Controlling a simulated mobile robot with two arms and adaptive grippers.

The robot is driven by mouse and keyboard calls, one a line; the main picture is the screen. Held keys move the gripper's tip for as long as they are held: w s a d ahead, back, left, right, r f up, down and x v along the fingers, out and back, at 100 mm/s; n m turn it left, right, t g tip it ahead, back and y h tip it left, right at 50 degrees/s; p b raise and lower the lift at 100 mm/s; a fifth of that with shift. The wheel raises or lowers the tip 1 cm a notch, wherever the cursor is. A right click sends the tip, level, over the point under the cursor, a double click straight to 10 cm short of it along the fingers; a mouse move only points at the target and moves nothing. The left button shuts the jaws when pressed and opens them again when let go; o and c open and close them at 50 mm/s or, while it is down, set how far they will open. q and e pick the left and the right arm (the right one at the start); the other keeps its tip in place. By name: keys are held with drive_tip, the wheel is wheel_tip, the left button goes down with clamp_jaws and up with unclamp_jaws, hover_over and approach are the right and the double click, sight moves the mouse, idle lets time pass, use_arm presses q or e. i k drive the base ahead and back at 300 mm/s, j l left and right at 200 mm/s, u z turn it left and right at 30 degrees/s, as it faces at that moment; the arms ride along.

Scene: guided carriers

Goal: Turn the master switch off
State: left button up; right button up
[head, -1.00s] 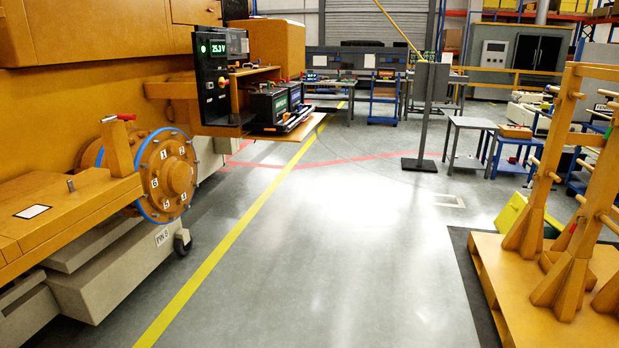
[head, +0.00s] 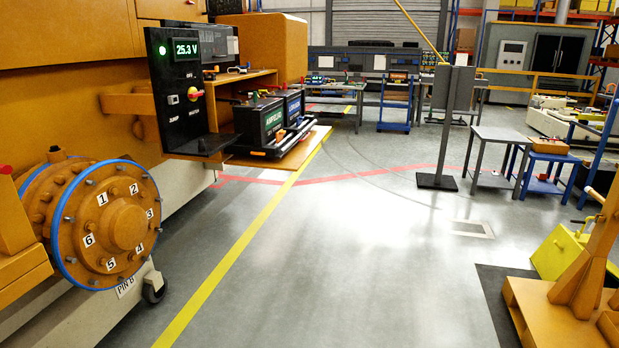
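The master switch (head: 194,94) is a small red knob on a yellow plate, on a black panel (head: 179,118) at the upper left of the head view. Above it a green display (head: 186,47) reads 25.3 V, and a green lamp (head: 162,50) is lit. The knob's exact setting is too small to tell. Neither of my grippers is in view.
Beside the panel, black batteries (head: 262,122) stand on an orange shelf (head: 318,134). A numbered orange hub (head: 115,224) juts out at the lower left. Grey floor (head: 330,250) is clear in the middle. A yellow wedge (head: 558,252) and orange stand (head: 588,275) are at right.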

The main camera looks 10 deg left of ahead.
sight(195, 95)
drive_tip(key=i, duration=1.65)
drive_tip(key=i+u, duration=0.15)
drive_tip(key=i, duration=0.35)
drive_tip(key=i+l+u, duration=0.1)
drive_tip(key=i, duration=0.4)
drive_tip(key=i+l+u, duration=0.15)
drive_tip(key=i, duration=0.3)
